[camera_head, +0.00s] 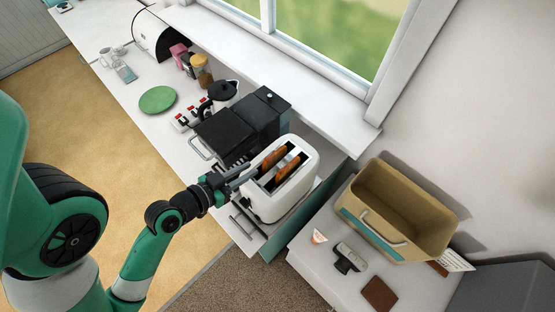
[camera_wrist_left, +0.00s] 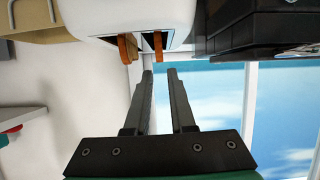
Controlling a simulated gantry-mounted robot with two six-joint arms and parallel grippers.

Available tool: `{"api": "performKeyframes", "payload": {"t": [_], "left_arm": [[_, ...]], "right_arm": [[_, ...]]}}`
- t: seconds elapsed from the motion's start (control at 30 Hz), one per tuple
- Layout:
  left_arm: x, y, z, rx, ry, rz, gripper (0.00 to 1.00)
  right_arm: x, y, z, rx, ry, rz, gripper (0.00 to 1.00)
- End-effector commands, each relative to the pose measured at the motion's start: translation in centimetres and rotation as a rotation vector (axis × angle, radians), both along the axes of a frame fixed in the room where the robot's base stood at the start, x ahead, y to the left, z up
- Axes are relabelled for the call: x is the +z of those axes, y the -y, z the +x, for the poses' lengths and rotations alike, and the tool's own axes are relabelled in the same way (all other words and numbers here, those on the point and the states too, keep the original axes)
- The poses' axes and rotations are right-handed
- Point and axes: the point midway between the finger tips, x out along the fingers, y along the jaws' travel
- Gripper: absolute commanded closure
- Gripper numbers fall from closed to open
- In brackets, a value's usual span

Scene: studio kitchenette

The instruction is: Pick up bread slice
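Two brown bread slices, the left one (camera_head: 274,158) and the right one (camera_head: 288,169), stand in the slots of a white toaster (camera_head: 276,203), their tops sticking out. My left gripper (camera_head: 249,174) is at the toaster's left side in the head view, its fingers pointing toward the slices. In the wrist view the left gripper (camera_wrist_left: 160,73) is open, with nothing between its fingers. One slice (camera_wrist_left: 158,46) lines up with the finger gap, just beyond the tips; the other slice (camera_wrist_left: 127,48) is left of it. My right gripper is not in view.
A black coffee machine (camera_head: 228,132) stands close beside the toaster. A green plate (camera_head: 157,99) lies farther along the counter. A tan bin (camera_head: 405,205) and small items stand on the right-hand table. A window ledge (camera_head: 270,65) runs behind.

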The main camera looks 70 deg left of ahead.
Motion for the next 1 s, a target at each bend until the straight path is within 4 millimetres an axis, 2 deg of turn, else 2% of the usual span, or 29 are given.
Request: {"api": "performKeyframes", "payload": {"t": [0.1, 0.2, 0.3, 0.53, 0.7, 0.83, 1.0], "left_arm": [[-0.7, -0.6, 1.9, -0.010, 0.004, 0.006, 0.78], [-1.1, -1.4, 3.6, -0.007, 0.003, 0.004, 0.78], [-1.8, -2.0, 4.7, -0.005, 0.001, 0.002, 0.78], [-2.3, -2.3, 5.5, -0.003, 0.001, 0.002, 0.78], [-3.1, -3.3, 7.8, -0.004, 0.001, 0.002, 0.78], [-4.0, -4.0, 9.3, -0.004, 0.001, 0.002, 0.78], [-4.2, -4.1, 9.5, -0.002, 0.001, 0.002, 0.78]], "right_arm": [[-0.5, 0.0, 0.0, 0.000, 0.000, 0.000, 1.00], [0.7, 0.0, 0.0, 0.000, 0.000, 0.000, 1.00], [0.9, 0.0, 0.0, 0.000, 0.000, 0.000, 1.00], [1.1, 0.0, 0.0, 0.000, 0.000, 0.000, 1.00], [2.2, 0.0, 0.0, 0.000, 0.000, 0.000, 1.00], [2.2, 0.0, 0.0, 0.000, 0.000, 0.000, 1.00], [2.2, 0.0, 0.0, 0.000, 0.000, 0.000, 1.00]]}}
